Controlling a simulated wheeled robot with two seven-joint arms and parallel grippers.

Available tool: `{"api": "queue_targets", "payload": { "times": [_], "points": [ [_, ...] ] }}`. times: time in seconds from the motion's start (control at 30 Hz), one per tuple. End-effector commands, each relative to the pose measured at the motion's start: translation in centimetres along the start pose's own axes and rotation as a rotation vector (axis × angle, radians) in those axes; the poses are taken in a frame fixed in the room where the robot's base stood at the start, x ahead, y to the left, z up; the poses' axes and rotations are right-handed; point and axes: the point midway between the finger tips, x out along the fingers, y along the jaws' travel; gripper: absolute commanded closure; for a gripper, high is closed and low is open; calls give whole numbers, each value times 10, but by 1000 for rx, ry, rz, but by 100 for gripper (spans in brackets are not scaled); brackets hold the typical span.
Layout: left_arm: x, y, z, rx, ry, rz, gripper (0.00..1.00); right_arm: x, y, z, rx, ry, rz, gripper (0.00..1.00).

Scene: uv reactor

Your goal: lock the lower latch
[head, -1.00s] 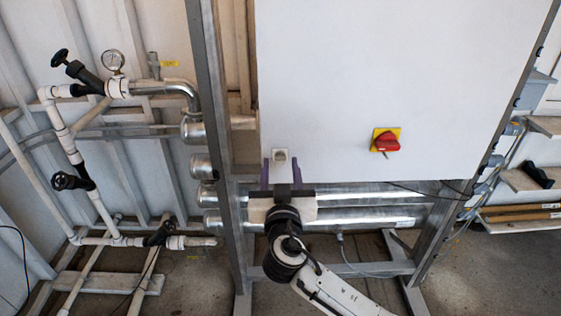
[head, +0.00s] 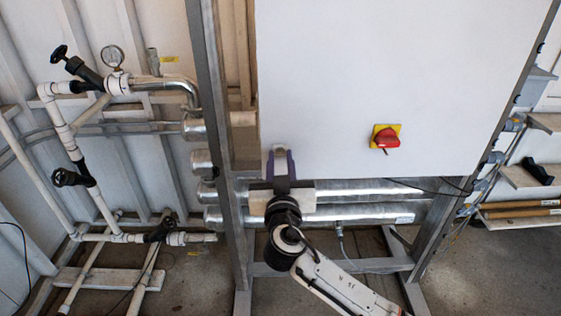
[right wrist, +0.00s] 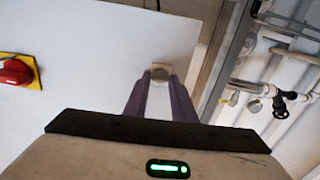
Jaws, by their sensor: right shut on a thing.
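The lower latch shows in the right wrist view (right wrist: 160,73) as a small round knob on a pale square base, near the lower corner of the white cabinet door. In the head view the latch (head: 279,149) is mostly hidden by my fingers. My right gripper (head: 280,156) reaches up from below to the door's lower left corner. Its purple fingers (right wrist: 160,82) are closed in on the latch, one on each side. My left gripper is not in view.
The white cabinet door (head: 380,60) carries a red rotary switch (head: 386,138) on a yellow plate. A metal frame post (head: 215,120) stands just left of the latch. Silver tubes (head: 350,213) run below the door. White piping with black valves (head: 70,179) stands at the left.

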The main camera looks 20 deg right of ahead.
Motion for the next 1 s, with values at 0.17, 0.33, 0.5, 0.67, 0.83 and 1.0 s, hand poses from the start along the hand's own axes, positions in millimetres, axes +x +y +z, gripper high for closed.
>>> {"api": "queue_targets", "payload": {
  "times": [0.17,0.33,0.5,0.67,0.83,1.0],
  "points": [
    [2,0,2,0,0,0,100,0,0,1,-83,1,1,99],
    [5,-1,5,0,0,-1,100,0,0,1,-218,1,2,99],
    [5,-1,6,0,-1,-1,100,0,0,0,-377,0,1,99],
    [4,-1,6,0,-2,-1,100,0,0,0,-529,0,1,99],
    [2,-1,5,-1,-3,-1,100,0,-1,-1,-691,0,1,99],
    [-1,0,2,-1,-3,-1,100,0,-1,-1,-853,0,1,99]
  ]
}}
